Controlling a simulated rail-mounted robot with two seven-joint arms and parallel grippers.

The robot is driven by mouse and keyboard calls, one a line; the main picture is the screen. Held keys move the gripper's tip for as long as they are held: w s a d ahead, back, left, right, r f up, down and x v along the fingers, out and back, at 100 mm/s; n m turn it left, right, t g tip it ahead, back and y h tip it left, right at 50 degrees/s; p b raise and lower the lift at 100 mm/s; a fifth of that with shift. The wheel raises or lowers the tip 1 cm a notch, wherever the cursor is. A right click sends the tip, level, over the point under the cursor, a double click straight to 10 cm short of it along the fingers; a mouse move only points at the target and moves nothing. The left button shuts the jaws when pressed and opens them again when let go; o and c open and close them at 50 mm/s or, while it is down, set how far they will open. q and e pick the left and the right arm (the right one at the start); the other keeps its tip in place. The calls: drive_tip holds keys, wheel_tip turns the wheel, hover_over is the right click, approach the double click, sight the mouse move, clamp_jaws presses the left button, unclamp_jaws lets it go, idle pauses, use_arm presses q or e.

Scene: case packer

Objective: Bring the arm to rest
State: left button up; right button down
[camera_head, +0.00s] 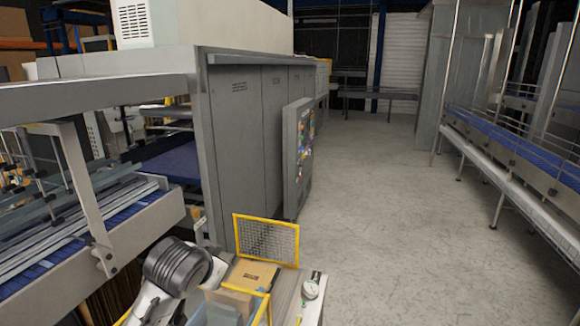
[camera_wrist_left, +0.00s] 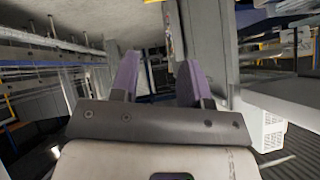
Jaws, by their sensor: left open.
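My left gripper (camera_wrist_left: 158,82) shows in the left wrist view with its two purple-grey fingers apart and nothing between them. It points toward the machine and the pale floor, and no object touches the fingers. In the head view my left arm comes in at the bottom, left of centre, as a dark ribbed joint on a white link. Its gripper cannot be made out there. My right arm and gripper are in neither view.
A cart (camera_head: 312,295) with a brown carton (camera_head: 252,273), a yellow-framed mesh guard (camera_head: 266,240) and a small round gauge (camera_head: 310,289) stands close to my left arm. The case packer's conveyor (camera_head: 90,235) is at left, grey cabinets (camera_head: 240,130) behind. Open floor (camera_head: 400,220) lies right.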

use_arm(q)
drive_tip(key=s+a+f+n+g+p, duration=0.1)
drive_tip(key=s+f+g+p, duration=0.1)
drive_tip(key=s+f, duration=0.7)
drive_tip(key=s+a+f+n+g+p, duration=0.1)
drive_tip(key=s+f, duration=0.8)
drive_tip(key=s, duration=1.2)
drive_tip(key=s+a+f+n+g+p, duration=0.1)
drive_tip(key=s+a+f+g+p, duration=0.2)
drive_tip(key=s+f, duration=0.7)
drive_tip(key=s, duration=0.4)
drive_tip(key=shift+s+n+y, duration=0.3)
drive_tip(key=shift+s, duration=0.1)
